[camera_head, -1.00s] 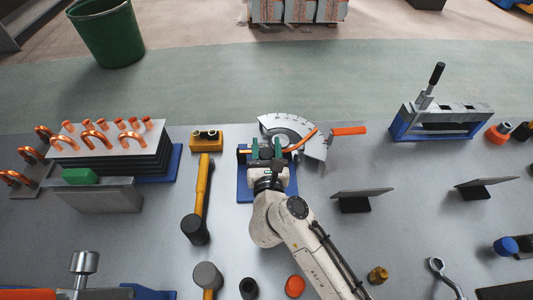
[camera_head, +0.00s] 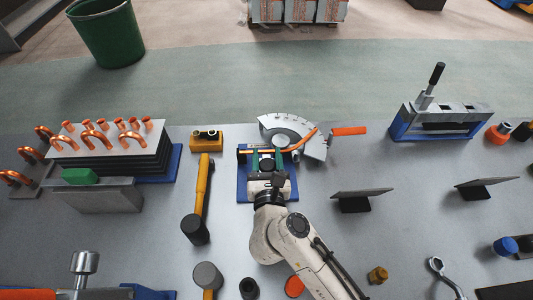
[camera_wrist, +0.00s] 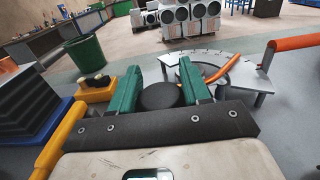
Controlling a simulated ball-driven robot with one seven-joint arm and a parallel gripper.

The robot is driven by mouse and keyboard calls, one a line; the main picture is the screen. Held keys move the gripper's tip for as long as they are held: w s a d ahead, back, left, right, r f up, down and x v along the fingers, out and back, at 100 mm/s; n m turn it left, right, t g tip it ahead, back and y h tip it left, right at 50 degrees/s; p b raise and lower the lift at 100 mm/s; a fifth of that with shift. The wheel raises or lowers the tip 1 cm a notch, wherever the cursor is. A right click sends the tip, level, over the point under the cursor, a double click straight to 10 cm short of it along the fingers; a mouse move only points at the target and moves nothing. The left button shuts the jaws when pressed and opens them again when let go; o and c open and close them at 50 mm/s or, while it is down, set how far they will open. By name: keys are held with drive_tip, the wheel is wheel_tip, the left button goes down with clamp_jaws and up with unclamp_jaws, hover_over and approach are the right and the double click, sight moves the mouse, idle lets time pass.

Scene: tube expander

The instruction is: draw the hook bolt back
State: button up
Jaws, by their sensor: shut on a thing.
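The bending tool stands on a blue base (camera_head: 245,187) mid-table, with a grey graduated plate (camera_head: 280,122) and an orange-handled lever (camera_head: 349,131). My gripper (camera_head: 266,162) has two green fingers shut on a round black knob, seen between them in the wrist view (camera_wrist: 160,97). I take this knob to be the end of the hook bolt; its shaft and hook are hidden. An orange-copper tube (camera_head: 306,139) curves along the plate, just beyond and right of my fingers. It also shows in the wrist view (camera_wrist: 222,70).
A yellow-handled mallet (camera_head: 202,184) lies left of the blue base, below a yellow block (camera_head: 206,141). A finned block with copper bends (camera_head: 110,150) stands at far left. An angled dark plate (camera_head: 362,192) stands to the right. Bare table lies between them.

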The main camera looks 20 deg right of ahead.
drive_tip(key=o, duration=1)
drive_tip(key=shift+s, duration=0.15)
drive_tip(key=shift+a, duration=0.1)
drive_tip(key=v, duration=0.7)
